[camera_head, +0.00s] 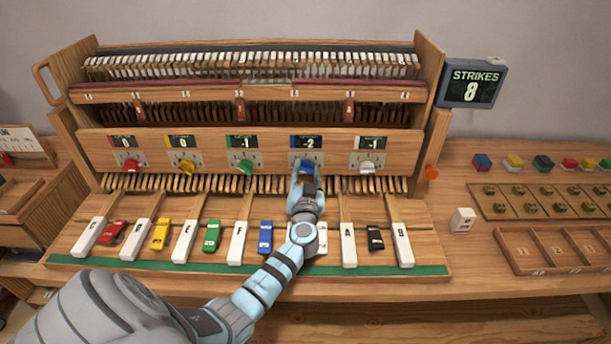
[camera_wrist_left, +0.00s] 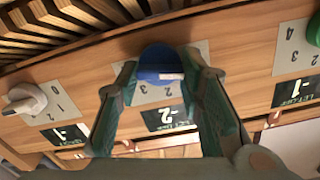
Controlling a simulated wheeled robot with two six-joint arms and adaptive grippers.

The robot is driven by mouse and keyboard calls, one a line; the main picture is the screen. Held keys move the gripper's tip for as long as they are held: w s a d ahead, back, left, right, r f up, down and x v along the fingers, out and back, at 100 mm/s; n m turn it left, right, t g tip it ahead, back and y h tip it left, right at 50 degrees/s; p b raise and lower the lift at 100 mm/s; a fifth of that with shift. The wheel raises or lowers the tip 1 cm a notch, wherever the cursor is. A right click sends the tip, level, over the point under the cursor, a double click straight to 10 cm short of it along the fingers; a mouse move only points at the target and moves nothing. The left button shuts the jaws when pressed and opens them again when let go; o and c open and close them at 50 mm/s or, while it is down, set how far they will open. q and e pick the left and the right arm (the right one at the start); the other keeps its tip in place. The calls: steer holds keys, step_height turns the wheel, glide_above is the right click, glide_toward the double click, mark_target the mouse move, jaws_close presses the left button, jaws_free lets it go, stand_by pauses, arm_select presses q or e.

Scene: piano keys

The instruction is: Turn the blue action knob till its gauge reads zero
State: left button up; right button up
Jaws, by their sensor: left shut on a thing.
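The blue action knob (camera_head: 307,163) sits on the wooden front panel, fourth from the left. The gauge above it (camera_head: 306,143) reads -2. My left gripper (camera_head: 303,174) reaches up to the knob from below and covers part of it. In the left wrist view the blue knob (camera_wrist_left: 160,59) is between the two fingers of my left gripper (camera_wrist_left: 161,75), which are shut on its sides. The same gauge shows -2, upside down, in that view (camera_wrist_left: 168,117). My right gripper is not in view.
The red knob (camera_head: 131,165) and yellow knob (camera_head: 186,167) have gauges at 0. The green knob (camera_head: 246,166) and white knob (camera_head: 367,167) have gauges at -1. Keys lie below my arm. Trays (camera_head: 543,203) stand at right.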

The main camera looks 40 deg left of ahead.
arm_select(q)
steer(key=m+b, duration=0.1)
steer(key=m, duration=0.1)
steer(key=shift+f+m, duration=0.15)
steer(key=shift+m, duration=0.15)
steer(key=shift+d+m, duration=0.1)
steer(key=shift+m, duration=1.5)
steer(key=shift+b, duration=0.3)
steer(key=o, duration=1.2)
steer(key=shift+c, duration=0.2)
steer(key=shift+d, duration=0.1)
steer(key=v, duration=1.2)
